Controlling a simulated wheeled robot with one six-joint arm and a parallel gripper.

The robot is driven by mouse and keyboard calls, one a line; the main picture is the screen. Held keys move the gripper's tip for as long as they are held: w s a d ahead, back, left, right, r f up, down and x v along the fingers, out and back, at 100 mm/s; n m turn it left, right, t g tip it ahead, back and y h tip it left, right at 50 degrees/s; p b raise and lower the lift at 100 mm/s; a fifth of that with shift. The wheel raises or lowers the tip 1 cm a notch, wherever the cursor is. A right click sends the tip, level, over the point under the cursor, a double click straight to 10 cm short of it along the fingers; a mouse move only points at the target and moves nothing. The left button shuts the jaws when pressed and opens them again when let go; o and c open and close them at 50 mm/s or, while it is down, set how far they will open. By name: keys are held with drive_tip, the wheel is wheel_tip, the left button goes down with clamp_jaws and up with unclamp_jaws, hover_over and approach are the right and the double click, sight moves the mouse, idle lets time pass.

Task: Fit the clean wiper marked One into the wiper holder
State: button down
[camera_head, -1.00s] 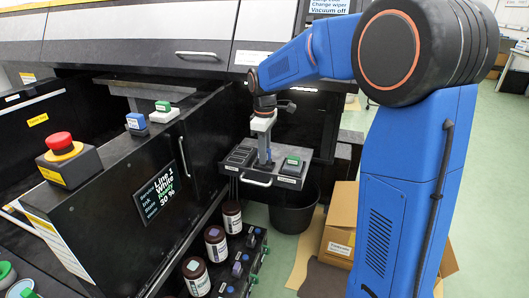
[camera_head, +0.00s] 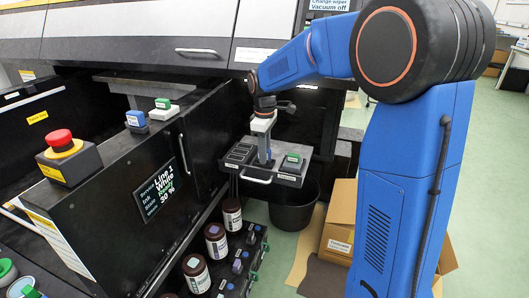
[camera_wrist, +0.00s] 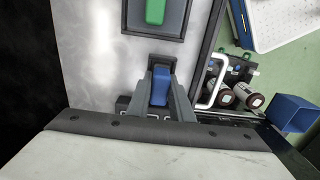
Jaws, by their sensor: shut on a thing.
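My gripper (camera_head: 264,156) points down at the pull-out tray with a front handle (camera_head: 285,181), near its middle. In the wrist view, the fingers (camera_wrist: 160,98) are shut on a blue block-like piece, which I take to be a wiper (camera_wrist: 161,85). Its lower end is hidden, and I cannot tell whether it is seated or only touching. No mark One is legible. A green-topped wiper (camera_head: 293,158) sits in a dark square recess at the tray's right; it also shows in the wrist view (camera_wrist: 155,10). Dark slots (camera_head: 239,153) lie at the tray's left. I cannot tell which part is the wiper holder.
A blue-topped piece (camera_head: 136,119) and a green-topped piece (camera_head: 163,104) stand on the black cabinet at left, by a red stop button (camera_head: 60,138). Brown ink bottles (camera_head: 216,241) stand below. A black bin (camera_head: 294,207) and cardboard box (camera_head: 338,225) are under and beside the tray.

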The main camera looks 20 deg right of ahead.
drive_tip(key=shift+f, duration=0.1)
idle(0.3)
drive_tip(key=c, duration=1.5)
unclamp_jaws()
drive_tip(key=shift+r, duration=4)
